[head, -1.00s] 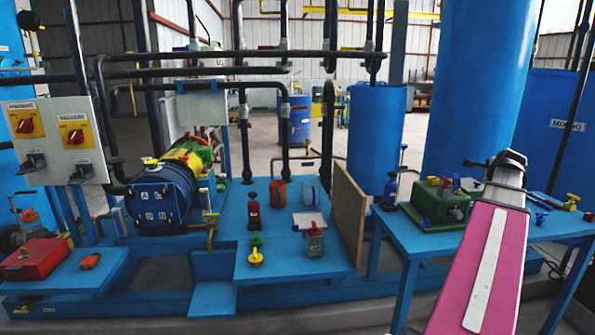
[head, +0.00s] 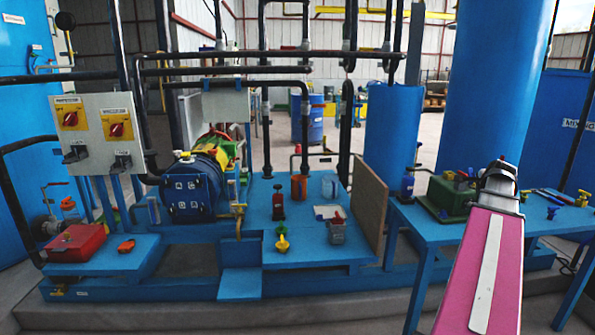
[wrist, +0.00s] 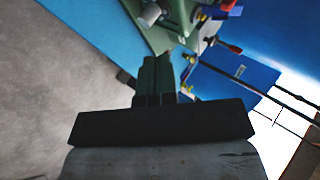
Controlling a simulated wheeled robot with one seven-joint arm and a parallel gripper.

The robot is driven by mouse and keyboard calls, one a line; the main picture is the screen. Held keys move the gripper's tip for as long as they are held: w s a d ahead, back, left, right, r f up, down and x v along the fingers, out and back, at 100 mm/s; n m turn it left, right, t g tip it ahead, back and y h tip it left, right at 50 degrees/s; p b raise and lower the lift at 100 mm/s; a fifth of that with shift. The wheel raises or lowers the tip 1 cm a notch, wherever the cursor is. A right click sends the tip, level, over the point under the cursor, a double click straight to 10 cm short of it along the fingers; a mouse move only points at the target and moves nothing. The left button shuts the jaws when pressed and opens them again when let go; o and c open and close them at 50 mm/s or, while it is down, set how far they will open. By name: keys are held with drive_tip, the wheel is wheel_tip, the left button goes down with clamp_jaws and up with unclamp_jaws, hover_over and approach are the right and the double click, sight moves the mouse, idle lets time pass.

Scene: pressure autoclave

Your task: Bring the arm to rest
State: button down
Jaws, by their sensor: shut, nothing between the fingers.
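My arm, with its pink link, rises at the right of the head view and reaches over the right-hand blue table (head: 425,222). Its dark wrist end (head: 500,172) is at the top of the link, in front of the green box (head: 450,195) on that table. My gripper (wrist: 155,65) shows in the wrist view as two dark fingers side by side beyond a black bar. It is shut and holds nothing. In the head view the fingers are hidden or too small to make out.
A blue bench (head: 300,248) with small bottles stands at the centre. A wooden board (head: 369,203) stands upright at its right end. The autoclave drum (head: 190,188), a switch panel (head: 97,130) and a red box (head: 75,243) are at the left. A tall blue tank (head: 490,80) stands behind the right-hand table.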

drive_tip(key=a+f+n, duration=0.1)
drive_tip(key=a+f, duration=0.2)
drive_tip(key=a, duration=0.1)
drive_tip(key=w+a+f+n+g+y, duration=0.1)
drive_tip(key=a+f+n, duration=0.1)
drive_tip(key=a+f, duration=0.2)
drive_tip(key=a+f+n+g+y, duration=0.1)
drive_tip(key=a+f+n, duration=0.1)
drive_tip(key=a+f, duration=0.2)
drive_tip(key=shift+w+a, duration=0.2)
drive_tip(key=shift+a, duration=0.45)
drive_tip(key=shift+w+a, duration=0.15)
drive_tip(key=shift+a, duration=0.45)
drive_tip(key=s+a+f+n+g, duration=0.2)
drive_tip(key=s+a+f+n, duration=0.3)
drive_tip(key=a, duration=0.5)
drive_tip(key=s+a+f+n+g+y, duration=0.1)
drive_tip(key=s+a+f+n+g, duration=0.2)
drive_tip(key=a+f, duration=0.6)
drive_tip(key=s+a+f+n+g, duration=0.2)
drive_tip(key=s+a+f+n, duration=0.4)
drive_tip(key=a, duration=0.7)
drive_tip(key=shift+s+a+f+n+y, duration=0.3)
drive_tip(key=shift+f+n, duration=0.2)
drive_tip(key=shift+f, duration=0.35)
drive_tip(key=shift+d, duration=0.1)
